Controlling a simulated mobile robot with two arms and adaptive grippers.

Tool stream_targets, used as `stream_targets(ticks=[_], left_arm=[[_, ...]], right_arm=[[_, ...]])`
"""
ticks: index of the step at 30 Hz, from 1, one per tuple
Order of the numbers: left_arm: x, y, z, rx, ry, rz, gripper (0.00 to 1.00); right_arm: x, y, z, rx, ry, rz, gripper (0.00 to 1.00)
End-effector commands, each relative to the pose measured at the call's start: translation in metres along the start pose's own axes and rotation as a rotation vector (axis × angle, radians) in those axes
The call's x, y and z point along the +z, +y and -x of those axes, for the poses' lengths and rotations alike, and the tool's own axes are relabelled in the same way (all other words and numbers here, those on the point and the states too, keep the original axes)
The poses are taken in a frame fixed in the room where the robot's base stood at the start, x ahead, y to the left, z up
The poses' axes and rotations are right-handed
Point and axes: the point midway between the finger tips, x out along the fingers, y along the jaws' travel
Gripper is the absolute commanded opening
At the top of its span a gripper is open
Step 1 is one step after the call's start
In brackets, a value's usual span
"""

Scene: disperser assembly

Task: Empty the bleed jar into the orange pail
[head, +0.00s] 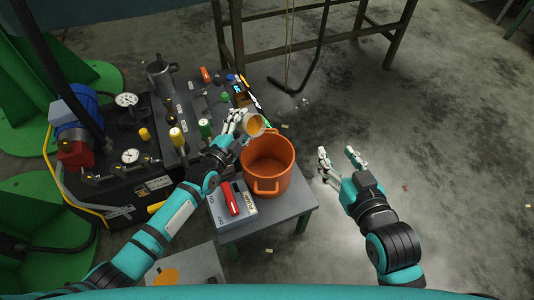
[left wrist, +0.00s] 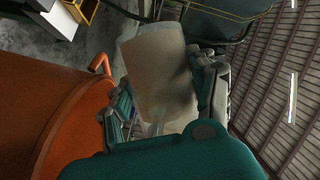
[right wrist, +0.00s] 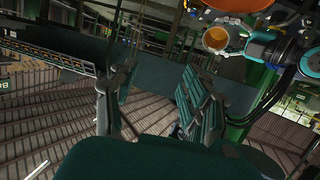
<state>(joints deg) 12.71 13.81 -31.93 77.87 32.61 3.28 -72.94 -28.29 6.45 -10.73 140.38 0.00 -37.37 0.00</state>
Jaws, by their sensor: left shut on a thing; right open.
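The orange pail (head: 270,160) stands on a small grey table (head: 288,206) in the head view, and its wall fills the left of the left wrist view (left wrist: 45,120). The bleed jar (head: 254,125) is pale, with amber inside, and is tilted beside the pail's far left rim. My left gripper (head: 238,122) is shut on it. In the left wrist view the jar (left wrist: 158,75) sits between my fingers. In the right wrist view its open mouth (right wrist: 216,39) shows amber. My right gripper (head: 340,157) is open and empty, right of the pail.
A black bench unit (head: 110,165) with gauges, valves and a blue motor stands left of the pail. Bare floor (head: 450,150) is free on the right.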

Motion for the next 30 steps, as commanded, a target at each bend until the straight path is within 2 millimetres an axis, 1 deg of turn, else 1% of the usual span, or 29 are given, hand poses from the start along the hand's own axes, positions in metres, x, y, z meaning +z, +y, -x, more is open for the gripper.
stream_targets(ticks=[12,30], left_arm=[[0.001,0.002,0.0,-0.024,0.009,-0.051,0.23],[-0.002,-0.002,0.001,-0.054,0.02,-0.124,0.23]], right_arm=[[-0.038,-0.006,-0.002,-0.013,0.215,-0.002,0.48],[-0.063,-0.009,0.003,-0.021,0.359,-0.005,0.48]])
